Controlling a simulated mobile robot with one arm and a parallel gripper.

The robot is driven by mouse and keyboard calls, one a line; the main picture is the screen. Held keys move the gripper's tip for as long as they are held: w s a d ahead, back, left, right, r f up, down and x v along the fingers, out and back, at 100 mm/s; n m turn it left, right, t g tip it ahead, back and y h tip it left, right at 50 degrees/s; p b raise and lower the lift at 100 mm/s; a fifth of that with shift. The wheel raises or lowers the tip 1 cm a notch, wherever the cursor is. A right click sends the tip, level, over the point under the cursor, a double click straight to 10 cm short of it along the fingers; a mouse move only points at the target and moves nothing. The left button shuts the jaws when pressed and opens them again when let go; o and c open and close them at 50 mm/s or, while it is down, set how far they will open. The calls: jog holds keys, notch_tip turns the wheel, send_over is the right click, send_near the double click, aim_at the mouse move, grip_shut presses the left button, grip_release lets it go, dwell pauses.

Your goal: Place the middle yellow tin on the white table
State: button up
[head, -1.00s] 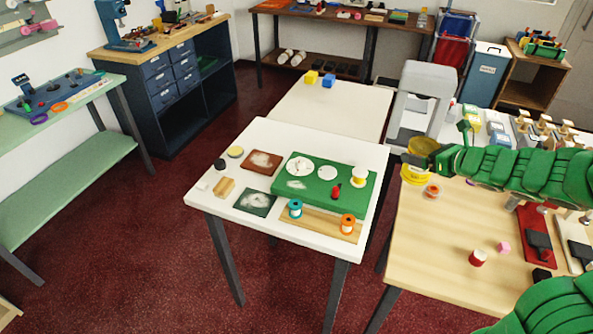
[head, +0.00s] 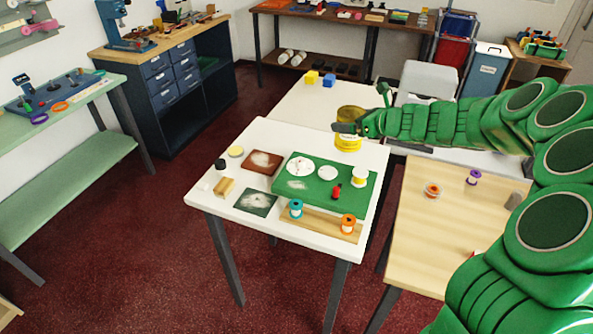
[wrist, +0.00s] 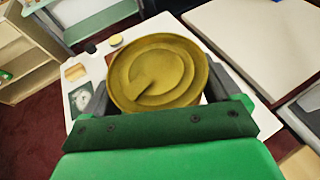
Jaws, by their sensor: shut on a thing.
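My gripper (head: 347,127) is shut on a yellow tin (head: 348,143), with one finger on each side of it in the wrist view. The tin's round, ridged top (wrist: 158,72) fills the middle of the wrist view. In the head view the tin appears over the back right part of the white table (head: 257,136). I cannot tell whether its base touches the table. The fingers hide part of its sides.
A green board (head: 312,199) with white discs, a red bottle and a white spool covers the table's right middle. Brown and dark green swatches (head: 257,202) lie left of it. Teal and orange spools stand on a wooden strip (head: 320,226) in front. The back left is clear.

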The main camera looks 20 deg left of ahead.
jog(key=shift+a+r, duration=0.15)
jog(key=shift+a, duration=0.6)
jog(key=shift+w+a, duration=0.1)
jog(key=shift+a, duration=0.05)
jog(key=w+a+f, duration=0.5)
jog(key=w+f, duration=0.4)
jog(key=w, duration=0.3)
jog(key=shift+a+f, duration=0.15)
jog(key=shift+f, duration=0.1)
jog(key=shift+w+f, duration=0.15)
jog(key=shift+f, duration=0.7)
jog(key=shift+w+f, duration=0.1)
jog(key=shift+f, duration=0.7)
jog(key=shift+f, duration=0.1)
jog(key=o, duration=1.2)
jog(key=shift+f, duration=0.1)
